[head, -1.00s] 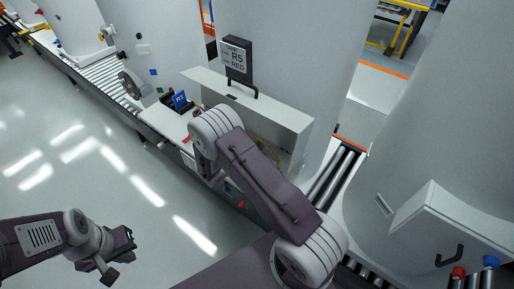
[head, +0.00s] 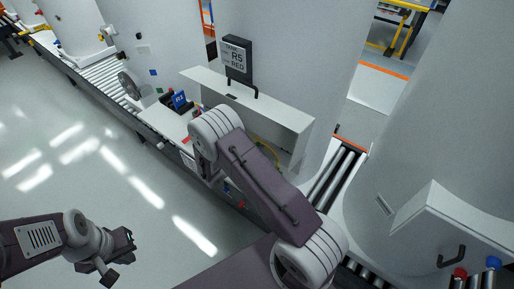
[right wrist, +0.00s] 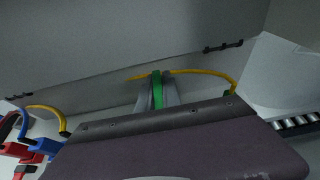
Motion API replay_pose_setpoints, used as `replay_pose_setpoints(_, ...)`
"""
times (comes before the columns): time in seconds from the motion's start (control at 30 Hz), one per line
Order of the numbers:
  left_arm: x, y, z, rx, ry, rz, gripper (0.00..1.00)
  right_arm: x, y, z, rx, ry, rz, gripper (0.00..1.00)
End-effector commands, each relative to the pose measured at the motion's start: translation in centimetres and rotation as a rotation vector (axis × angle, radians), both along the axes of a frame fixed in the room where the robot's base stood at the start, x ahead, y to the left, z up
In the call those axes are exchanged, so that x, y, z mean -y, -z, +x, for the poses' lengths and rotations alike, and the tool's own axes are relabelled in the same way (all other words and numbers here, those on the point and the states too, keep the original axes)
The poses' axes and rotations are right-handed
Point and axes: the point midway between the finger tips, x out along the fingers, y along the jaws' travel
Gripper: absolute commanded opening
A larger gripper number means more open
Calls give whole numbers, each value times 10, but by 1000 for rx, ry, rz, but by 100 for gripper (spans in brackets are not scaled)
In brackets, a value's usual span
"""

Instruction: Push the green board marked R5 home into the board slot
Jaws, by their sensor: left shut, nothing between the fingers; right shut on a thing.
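The green board (right wrist: 157,90) shows as a narrow upright edge in the right wrist view, with its marking not legible. My right gripper (right wrist: 157,98) is shut on it, one grey finger on each side. The board's far end is close to the grey back wall of an open white cabinet; I cannot tell how deep it sits, and the slot is hidden. In the head view my right arm covers its own gripper and the board. My left gripper (head: 124,246) is shut and empty, over the floor at lower left.
The white cabinet (head: 262,108) carries a dark sign (head: 237,59) reading R5 RED. Yellow cables (right wrist: 205,73) curve beside the board. Red and blue parts (right wrist: 28,145) lie at lower left of the wrist view. A roller conveyor (head: 333,180) passes right of the cabinet.

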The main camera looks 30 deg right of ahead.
Motion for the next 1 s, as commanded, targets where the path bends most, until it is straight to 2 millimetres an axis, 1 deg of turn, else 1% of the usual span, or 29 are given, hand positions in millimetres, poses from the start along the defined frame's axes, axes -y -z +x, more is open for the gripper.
replay_pose_setpoints(1.0, 0, 26, 0, 0, 0, 0, 0, 0, 27, 0, 0, 0, 0, 0)
